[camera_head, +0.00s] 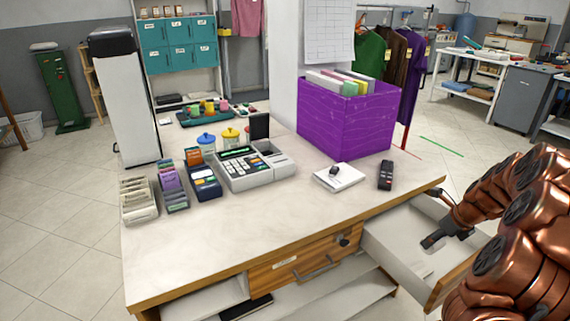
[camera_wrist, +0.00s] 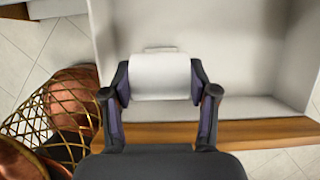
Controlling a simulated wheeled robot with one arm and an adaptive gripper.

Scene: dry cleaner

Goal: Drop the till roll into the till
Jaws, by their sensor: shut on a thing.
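The till (camera_head: 245,165) is a grey register with keys and a dark display, standing on the counter left of centre. Its right part is a paler section. My gripper (camera_head: 434,240) is inside the open drawer (camera_head: 400,251) at the counter's right end. In the wrist view my gripper (camera_wrist: 160,90) is shut on the white till roll (camera_wrist: 160,76), with one dark finger on each side. The drawer's pale floor and wooden front show around it there. I cannot make out the roll in the head view.
A purple box (camera_head: 346,120) of folders stands at the back right of the counter. A white pad (camera_head: 339,177) and a dark handset (camera_head: 385,175) lie before it. A card terminal (camera_head: 204,183) and card racks stand left of the till. A gold wire basket (camera_wrist: 42,112) shows in the wrist view.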

